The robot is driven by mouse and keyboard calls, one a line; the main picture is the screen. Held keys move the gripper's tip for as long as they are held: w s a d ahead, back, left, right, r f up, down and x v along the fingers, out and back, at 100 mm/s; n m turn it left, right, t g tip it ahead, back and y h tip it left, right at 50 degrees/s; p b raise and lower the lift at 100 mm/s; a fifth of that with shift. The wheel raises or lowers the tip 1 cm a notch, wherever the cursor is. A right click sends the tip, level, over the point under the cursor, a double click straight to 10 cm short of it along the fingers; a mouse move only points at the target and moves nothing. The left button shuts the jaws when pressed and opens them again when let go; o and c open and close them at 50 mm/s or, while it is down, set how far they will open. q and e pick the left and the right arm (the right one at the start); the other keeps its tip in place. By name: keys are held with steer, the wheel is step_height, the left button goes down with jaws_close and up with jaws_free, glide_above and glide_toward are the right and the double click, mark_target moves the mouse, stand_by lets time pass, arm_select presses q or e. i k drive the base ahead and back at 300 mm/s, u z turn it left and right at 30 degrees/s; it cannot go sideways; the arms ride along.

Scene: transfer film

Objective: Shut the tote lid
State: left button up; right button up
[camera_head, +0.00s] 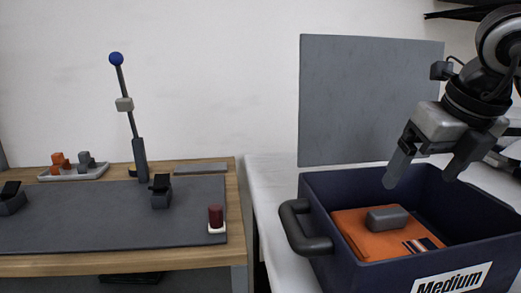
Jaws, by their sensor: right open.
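A dark blue tote (345,272) with a "Medium" label stands on a white surface at the right. Its grey lid (370,95) stands upright behind it, raised at the tote's back. Inside the tote lie a folded orange cloth (365,236) and a grey rounded block (387,218) on top of it. My right gripper (420,180) hangs over the back right part of the tote, in front of the lid's lower right. Its two fingers are apart and point down, with nothing seen between them. My left gripper is not in view.
A wooden bench (240,215) with a grey mat (110,225) is at the left. It carries a blue-knobbed lever (128,100), a red button (216,215) and a tray (72,172) of small parts. A gap separates bench and white surface. A black shelf is at the top right.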

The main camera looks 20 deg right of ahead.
mark_target(358, 96)
steer(key=k, duration=1)
